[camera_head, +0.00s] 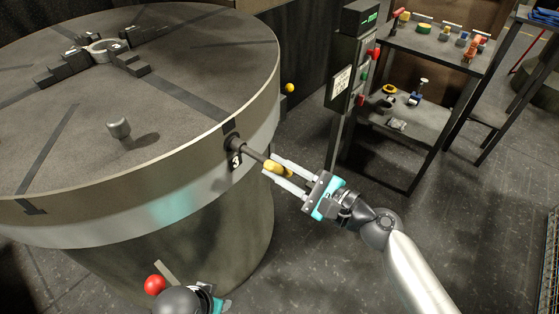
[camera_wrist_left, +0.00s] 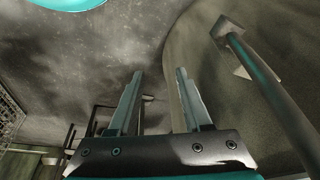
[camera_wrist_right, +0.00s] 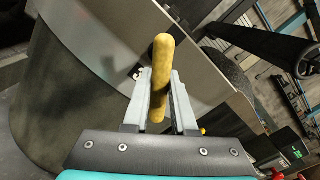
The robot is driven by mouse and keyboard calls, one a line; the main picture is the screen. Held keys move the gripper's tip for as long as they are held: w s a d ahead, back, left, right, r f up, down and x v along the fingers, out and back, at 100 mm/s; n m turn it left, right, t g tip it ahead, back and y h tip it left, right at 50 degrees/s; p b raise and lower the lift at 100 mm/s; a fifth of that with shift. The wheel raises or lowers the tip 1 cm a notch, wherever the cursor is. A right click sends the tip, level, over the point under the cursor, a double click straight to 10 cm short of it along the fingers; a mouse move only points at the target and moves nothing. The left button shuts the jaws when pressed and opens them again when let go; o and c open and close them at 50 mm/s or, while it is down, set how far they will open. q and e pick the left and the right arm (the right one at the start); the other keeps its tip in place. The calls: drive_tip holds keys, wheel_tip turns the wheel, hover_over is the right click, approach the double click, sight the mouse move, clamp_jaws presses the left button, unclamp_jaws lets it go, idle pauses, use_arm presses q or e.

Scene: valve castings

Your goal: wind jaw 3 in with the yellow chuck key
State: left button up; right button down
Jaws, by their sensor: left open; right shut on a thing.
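The yellow chuck key (camera_head: 279,168) has its dark shaft running into the socket in the chuck rim beside the number 3 (camera_head: 236,161). How deep it sits I cannot tell. My right gripper (camera_head: 269,165) is shut on the key's yellow handle, which also stands between its fingers in the right wrist view (camera_wrist_right: 162,75). Jaw 3 (camera_head: 130,63) is a stepped dark block on the slot leading inward from that socket, near a pale ring-shaped casting (camera_head: 101,50) at the chuck's centre. My left gripper (camera_wrist_left: 159,73) is open and empty, low beside the chuck's side.
The big round chuck (camera_head: 190,60) fills the left, with other stepped jaws around the casting. A grey knob (camera_head: 119,128) stands on its top. A red ball (camera_head: 155,285) is near my left arm. A control box (camera_head: 350,60) and tool shelf (camera_head: 440,45) stand right; floor between is clear.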

drive_tip(key=shift+m, duration=0.3)
idle(0.4)
drive_tip(key=shift+n+b, duration=0.5)
drive_tip(key=shift+n, duration=0.2)
drive_tip(key=shift+r, duration=0.1)
drive_tip(key=shift+r+p, duration=0.1)
drive_tip(key=shift+p, duration=0.3)
drive_tip(key=shift+r+m+p, duration=0.1)
drive_tip(key=shift+m+p, duration=0.7)
drive_tip(key=shift+m, duration=0.4)
drive_tip(key=shift+m+p, duration=0.45)
drive_tip(key=shift+m, duration=0.25)
drive_tip(key=shift+f, duration=0.2)
